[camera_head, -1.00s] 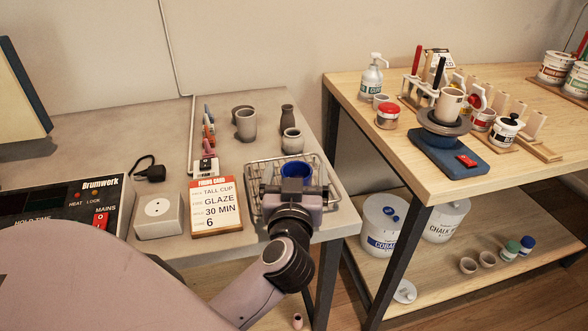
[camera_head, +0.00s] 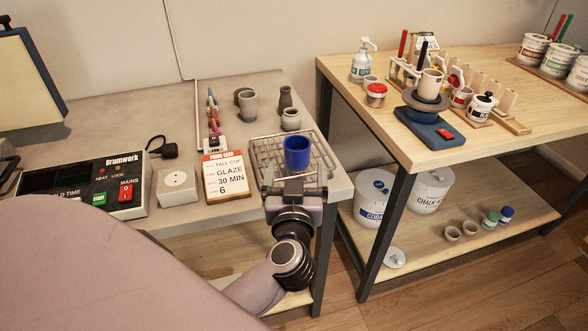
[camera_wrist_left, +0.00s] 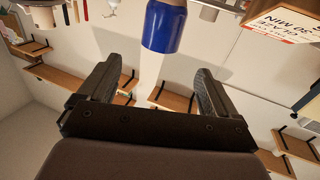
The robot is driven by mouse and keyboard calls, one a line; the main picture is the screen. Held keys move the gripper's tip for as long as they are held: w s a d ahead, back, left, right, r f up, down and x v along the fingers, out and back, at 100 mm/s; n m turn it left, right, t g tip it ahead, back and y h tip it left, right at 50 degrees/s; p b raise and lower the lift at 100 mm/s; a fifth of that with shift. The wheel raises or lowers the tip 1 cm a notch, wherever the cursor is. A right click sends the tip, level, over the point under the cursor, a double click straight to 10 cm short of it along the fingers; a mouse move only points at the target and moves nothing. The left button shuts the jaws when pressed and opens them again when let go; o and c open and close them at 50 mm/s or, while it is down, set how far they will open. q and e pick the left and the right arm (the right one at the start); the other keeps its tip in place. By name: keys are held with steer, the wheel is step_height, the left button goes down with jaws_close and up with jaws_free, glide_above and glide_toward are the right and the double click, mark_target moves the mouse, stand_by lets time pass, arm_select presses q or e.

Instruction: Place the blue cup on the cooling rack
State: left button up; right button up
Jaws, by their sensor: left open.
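The blue cup (camera_head: 297,155) stands upright on the wire cooling rack (camera_head: 262,152), towards its right side, at the right end of the grey table. My left gripper (camera_head: 293,184) is just in front of the cup, on the near side of the rack. In the left wrist view, the gripper (camera_wrist_left: 155,80) is open and empty, its two fingers spread apart. The cup (camera_wrist_left: 163,27) shows there beyond the fingertips, clear of both. My right gripper is not in view.
A firing card (camera_head: 226,178) stands left of the rack, with a white box (camera_head: 178,187) and a kiln control panel (camera_head: 85,190) further left. Grey pots (camera_head: 291,119) stand behind the rack. A wooden bench (camera_head: 440,160) with glaze jars is to the right, across a gap.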

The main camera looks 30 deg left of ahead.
arm_select(q)
steer(key=s+d+f+m+t+h, duration=0.4)
steer(key=s+d+f+m+h, duration=0.2)
steer(key=d+m+h, duration=0.45)
steer(key=s+a+f+g, duration=0.1)
steer(key=s+f+g, duration=0.3)
steer(key=f, duration=0.4)
steer(key=s+a+f+n+g+h, duration=0.1)
steer(key=s+a+f+g, duration=0.1)
steer(key=s+f+g, duration=0.2)
step_height(320, 180, down, 5)
steer(key=s, duration=0.3)
steer(key=shift+a+g, duration=0.3)
steer(key=shift+g, duration=0.1)
steer(key=shift+w+r+n, duration=0.1)
steer(key=shift+n, duration=0.15)
